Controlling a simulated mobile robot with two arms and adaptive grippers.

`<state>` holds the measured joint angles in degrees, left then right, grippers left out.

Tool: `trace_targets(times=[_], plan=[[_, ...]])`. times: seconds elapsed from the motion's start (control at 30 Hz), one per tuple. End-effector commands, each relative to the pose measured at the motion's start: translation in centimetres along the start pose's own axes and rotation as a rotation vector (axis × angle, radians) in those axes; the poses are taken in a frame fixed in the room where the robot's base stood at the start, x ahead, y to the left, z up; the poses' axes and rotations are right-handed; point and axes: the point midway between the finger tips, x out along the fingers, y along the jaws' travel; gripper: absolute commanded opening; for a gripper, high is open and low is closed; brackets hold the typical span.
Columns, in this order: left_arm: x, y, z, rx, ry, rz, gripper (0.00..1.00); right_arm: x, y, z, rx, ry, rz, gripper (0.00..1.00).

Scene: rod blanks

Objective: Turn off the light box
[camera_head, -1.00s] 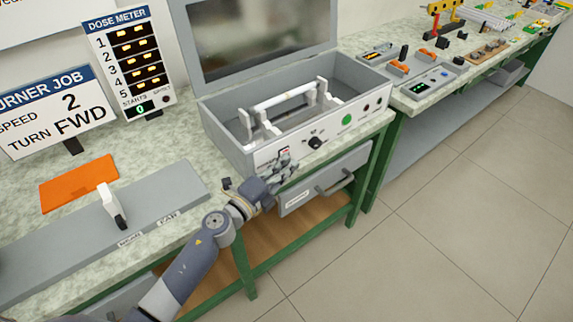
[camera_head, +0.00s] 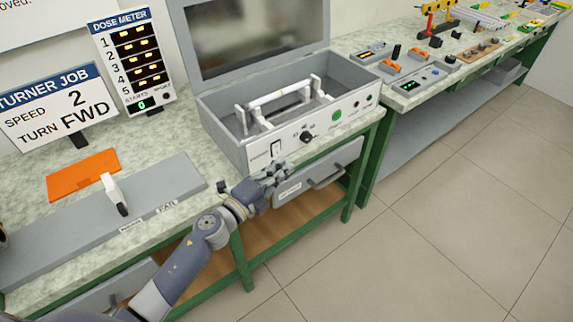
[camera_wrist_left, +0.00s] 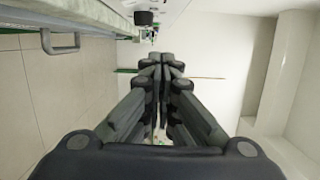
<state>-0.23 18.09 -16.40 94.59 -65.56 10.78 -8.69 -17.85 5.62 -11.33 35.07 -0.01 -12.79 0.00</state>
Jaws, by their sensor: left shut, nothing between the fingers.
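The light box (camera_head: 235,142) is a grey case with its windowed lid raised, standing on the marbled bench. A white rod rests across two white holders inside it. Its front panel has a rocker switch (camera_head: 276,149) at the left, a black knob (camera_head: 306,137) and a green button (camera_head: 337,115). My left gripper (camera_head: 280,173) is just below and in front of the rocker switch, apart from it as far as I can tell. In the left wrist view its fingers (camera_wrist_left: 162,62) are closed together with nothing between them. My right gripper is not in view.
A drawer with a handle (camera_head: 326,181) sits under the bench beside my left gripper. A dose meter (camera_head: 133,62) and a job sign (camera_head: 57,112) stand at the left. An orange mat (camera_head: 83,172) and a grey slide with a white lever (camera_head: 113,190) lie nearby.

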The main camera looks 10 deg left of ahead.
Motion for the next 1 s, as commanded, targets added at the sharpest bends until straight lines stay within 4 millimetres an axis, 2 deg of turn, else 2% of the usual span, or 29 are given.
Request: trace_targets(times=[0.13, 0.33, 0.43, 0.63, 1.0], plan=[[-2.4, 0.2, 0.0, 0.003, 0.0, 0.003, 0.0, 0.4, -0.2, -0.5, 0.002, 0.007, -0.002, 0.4], [-5.5, 0.0, -0.1, 0.001, 0.001, 0.002, 0.0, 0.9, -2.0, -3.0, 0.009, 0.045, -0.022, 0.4], [-6.6, 0.0, 0.0, 0.001, -0.001, 0.002, 0.0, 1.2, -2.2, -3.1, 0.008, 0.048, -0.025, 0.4], [-7.6, -0.2, 0.0, 0.001, 0.0, 0.001, 0.0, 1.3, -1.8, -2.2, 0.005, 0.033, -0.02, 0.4], [-7.6, -0.3, 0.0, 0.001, 0.0, 0.0, 0.0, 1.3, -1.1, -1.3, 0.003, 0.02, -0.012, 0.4]])
